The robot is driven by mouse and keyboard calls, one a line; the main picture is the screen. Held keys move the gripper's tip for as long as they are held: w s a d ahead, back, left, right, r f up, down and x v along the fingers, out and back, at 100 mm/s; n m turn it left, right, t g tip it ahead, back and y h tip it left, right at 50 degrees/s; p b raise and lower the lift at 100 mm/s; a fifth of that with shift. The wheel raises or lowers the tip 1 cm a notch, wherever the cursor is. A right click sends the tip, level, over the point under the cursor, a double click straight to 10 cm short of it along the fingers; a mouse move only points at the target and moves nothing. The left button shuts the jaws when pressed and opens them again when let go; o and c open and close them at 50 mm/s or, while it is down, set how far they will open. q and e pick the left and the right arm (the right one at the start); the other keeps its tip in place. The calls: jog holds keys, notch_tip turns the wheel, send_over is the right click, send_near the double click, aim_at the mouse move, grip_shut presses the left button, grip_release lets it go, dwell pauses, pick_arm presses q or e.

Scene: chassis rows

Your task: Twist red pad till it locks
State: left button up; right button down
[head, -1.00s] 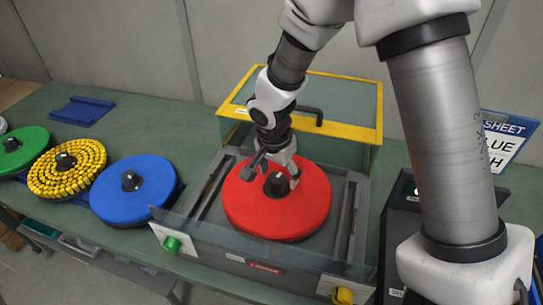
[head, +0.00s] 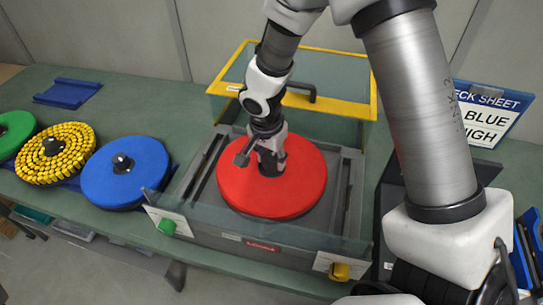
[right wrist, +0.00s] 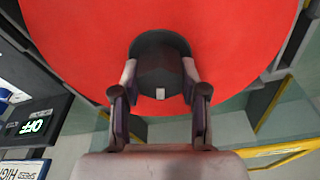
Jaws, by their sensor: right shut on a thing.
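The red pad (head: 300,185) is a round disc lying flat in the grey machine (head: 215,228). It also fills the upper part of the right wrist view (right wrist: 80,40). A black knob (right wrist: 160,62) stands at its centre. My right gripper (head: 268,165) comes down from above and is shut on this knob, one finger on each side, as the right wrist view (right wrist: 160,80) shows. The fingers hide much of the knob in the head view. Whether the pad is locked cannot be told. My left gripper is not in view.
A blue pad (head: 120,185), a yellow beaded pad (head: 50,160) and a green pad (head: 12,130) lie left on the green bench. A yellow-framed clear cover (head: 330,125) stands raised behind the pad. A check sheet sign (head: 490,110) stands at right. A display reads OFF (right wrist: 36,126).

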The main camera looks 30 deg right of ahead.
jog(key=m+b, duration=0.3)
jog(key=shift+w+f, duration=0.15)
jog(key=shift+f, duration=0.25)
jog(key=shift+m+g+b, duration=0.3)
jog(key=shift+m+b, duration=0.1)
jog(key=shift+m, duration=0.2)
jog(key=m+b, duration=0.1)
jog(key=m, duration=0.2)
jog(key=shift+g+b, duration=0.3)
jog(key=shift+b, duration=0.05)
jog(key=m, duration=0.3)
jog(key=shift+r+m+g, duration=0.2)
jog(key=shift+m+g, duration=0.1)
jog(key=shift+m, duration=0.7)
jog(key=c, duration=0.5)
grip_release()
jog(key=shift+d, duration=0.1)
jog(key=shift+r, duration=0.15)
jog(key=r, duration=0.4)
jog(key=a+r, duration=0.1)
jog(key=r, duration=0.2)
jog(key=w+r, duration=0.1)
jog(key=r, duration=0.3)
jog(key=shift+a+r, duration=0.25)
jog(key=shift+r, duration=0.05)
